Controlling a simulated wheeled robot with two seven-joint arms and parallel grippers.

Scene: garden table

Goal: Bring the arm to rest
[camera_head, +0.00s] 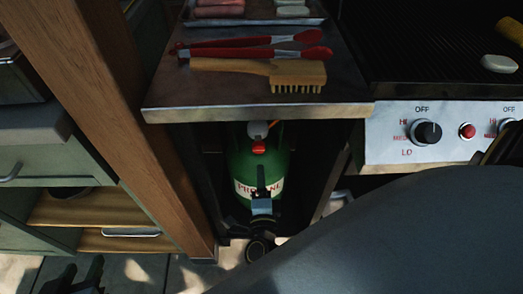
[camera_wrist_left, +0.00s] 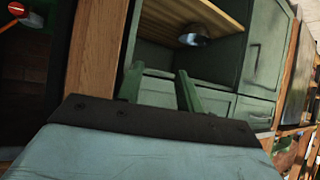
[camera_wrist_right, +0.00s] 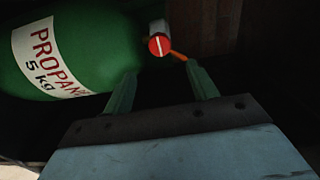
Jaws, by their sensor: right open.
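My left gripper (camera_head: 76,272) is at the bottom left of the head view, partly cut off, near the green cabinet. In the left wrist view its two fingers (camera_wrist_left: 160,88) are apart with nothing between them. My right gripper (camera_head: 262,182) is low in front of the green propane tank (camera_head: 241,160). In the right wrist view its fingers (camera_wrist_right: 163,85) are apart and empty, beside the tank (camera_wrist_right: 88,45) and below its red knob (camera_wrist_right: 160,45). I cannot tell whether a finger touches the tank.
A metal side shelf (camera_head: 160,103) above the tank carries red tongs (camera_head: 250,53) and a wooden brush (camera_head: 295,75). A wooden post (camera_head: 120,110) stands between the cabinet (camera_head: 65,160) and the tank bay. The grill's control panel (camera_head: 385,140) is at right.

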